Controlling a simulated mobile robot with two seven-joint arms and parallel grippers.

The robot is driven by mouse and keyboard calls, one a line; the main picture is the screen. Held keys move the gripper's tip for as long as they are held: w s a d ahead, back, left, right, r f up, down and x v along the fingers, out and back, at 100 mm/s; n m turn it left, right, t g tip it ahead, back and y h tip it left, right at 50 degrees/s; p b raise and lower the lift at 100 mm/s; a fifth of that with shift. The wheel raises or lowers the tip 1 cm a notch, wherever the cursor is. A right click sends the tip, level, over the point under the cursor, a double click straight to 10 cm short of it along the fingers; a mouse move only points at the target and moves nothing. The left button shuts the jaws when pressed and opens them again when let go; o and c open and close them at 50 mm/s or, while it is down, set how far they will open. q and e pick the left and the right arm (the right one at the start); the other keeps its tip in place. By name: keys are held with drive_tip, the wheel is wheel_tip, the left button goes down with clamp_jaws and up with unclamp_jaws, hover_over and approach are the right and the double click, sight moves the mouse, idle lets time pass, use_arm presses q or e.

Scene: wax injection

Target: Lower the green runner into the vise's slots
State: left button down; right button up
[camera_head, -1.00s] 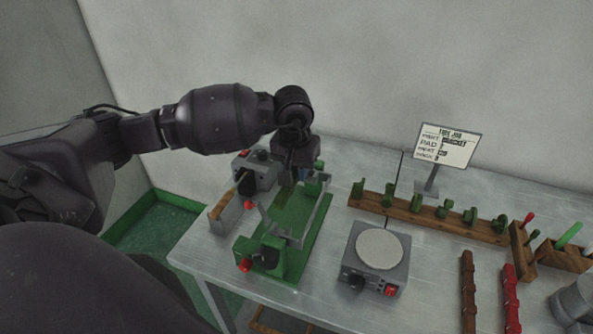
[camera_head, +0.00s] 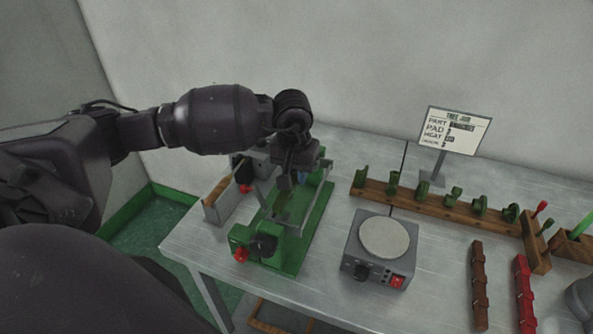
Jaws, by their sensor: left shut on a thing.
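I cannot tell whether the runner touches the slots. My right gripper is not in view.
A grey box with a round pale plate (camera_head: 384,239) stands right of the vise. A wooden rack (camera_head: 427,208) with green pieces lies behind it. Brown (camera_head: 479,285) and red (camera_head: 524,293) bars lie at the right. A sign (camera_head: 455,131) stands at the back.

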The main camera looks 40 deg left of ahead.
use_arm(q)
drive_tip(key=shift+r, duration=0.1)
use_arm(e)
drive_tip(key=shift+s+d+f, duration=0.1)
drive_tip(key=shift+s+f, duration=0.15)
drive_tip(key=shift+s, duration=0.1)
use_arm(q)
drive_tip(key=shift+b, duration=0.3)
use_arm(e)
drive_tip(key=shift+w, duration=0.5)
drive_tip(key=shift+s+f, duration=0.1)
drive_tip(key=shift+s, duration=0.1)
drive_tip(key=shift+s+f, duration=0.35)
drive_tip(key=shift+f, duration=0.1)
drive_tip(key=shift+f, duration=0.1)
use_arm(q)
drive_tip(key=shift+b, duration=0.3)
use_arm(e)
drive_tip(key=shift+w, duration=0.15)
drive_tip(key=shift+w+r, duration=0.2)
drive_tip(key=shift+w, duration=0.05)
